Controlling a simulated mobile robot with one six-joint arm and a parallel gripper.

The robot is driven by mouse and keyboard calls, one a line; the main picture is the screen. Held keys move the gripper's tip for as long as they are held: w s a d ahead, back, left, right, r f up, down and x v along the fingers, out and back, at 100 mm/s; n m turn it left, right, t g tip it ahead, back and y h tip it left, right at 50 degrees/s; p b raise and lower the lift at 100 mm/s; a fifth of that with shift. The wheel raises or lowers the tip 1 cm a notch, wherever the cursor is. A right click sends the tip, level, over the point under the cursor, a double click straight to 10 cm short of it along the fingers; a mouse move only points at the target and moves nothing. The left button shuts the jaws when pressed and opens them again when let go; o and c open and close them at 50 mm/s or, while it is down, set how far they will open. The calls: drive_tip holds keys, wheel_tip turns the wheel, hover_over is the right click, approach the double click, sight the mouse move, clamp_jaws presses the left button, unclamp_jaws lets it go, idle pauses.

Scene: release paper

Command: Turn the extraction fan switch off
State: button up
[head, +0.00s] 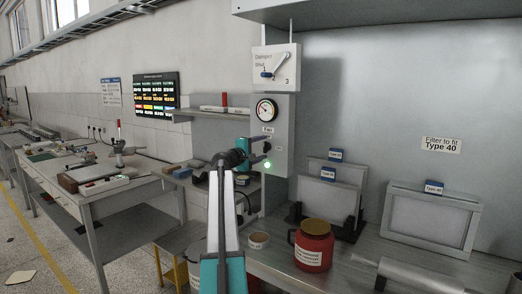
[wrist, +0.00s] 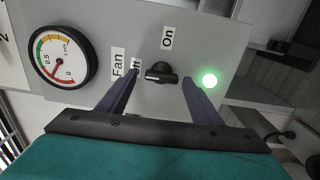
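The fan switch is a black rotary knob (wrist: 161,73) on a grey panel (head: 282,120), beside "Fan", "On" and partly covered "Off" labels in the wrist view. A pale mark shows at the knob's left end, on the side of the "Off" label (wrist: 136,64). A green lamp (wrist: 210,80) on the panel is lit; it also shows in the head view (head: 267,164). My gripper (wrist: 159,79) is open, with one finger on each side of the knob and visible gaps between. In the head view my gripper (head: 267,153) is at the panel, hiding the knob.
A round gauge (wrist: 62,56) sits on the same panel, with a damper lever plate (head: 276,66) above. A red jar (head: 313,246) and a tape roll (head: 259,240) stand on the bench below. Framed filters (head: 430,220) stand at the right.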

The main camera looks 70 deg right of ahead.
idle(0.3)
drive_tip(key=b+v, duration=0.2)
drive_tip(key=v, duration=1.1)
drive_tip(key=shift+a, duration=0.4)
drive_tip(key=shift+w, duration=0.15)
